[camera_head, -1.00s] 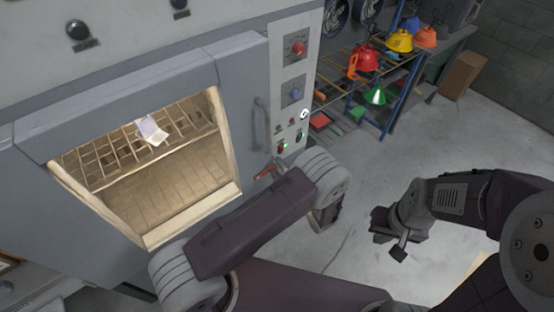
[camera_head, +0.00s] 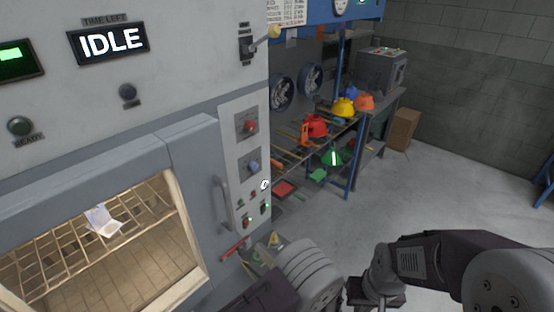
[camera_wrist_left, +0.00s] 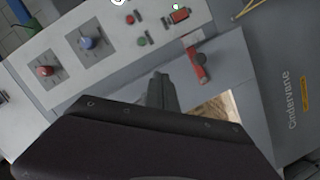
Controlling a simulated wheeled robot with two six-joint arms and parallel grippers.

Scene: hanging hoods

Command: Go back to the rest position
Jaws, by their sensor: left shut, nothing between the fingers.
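My left gripper (camera_wrist_left: 162,88) shows in the left wrist view as dark fingers, shut with nothing between them, in front of the grey control panel. The fingers touch no knob or lever that I can make out. In the head view the left wrist joint (camera_head: 308,272) is at the bottom middle, and the fingers are hidden or too unclear to tell. My right gripper (camera_head: 376,292) hangs above the floor at the bottom edge, right of the left wrist; its jaws are too small and cut off to read.
A rack with coloured hoods (camera_head: 343,106) stands behind. Floor (camera_head: 440,185) at right is clear.

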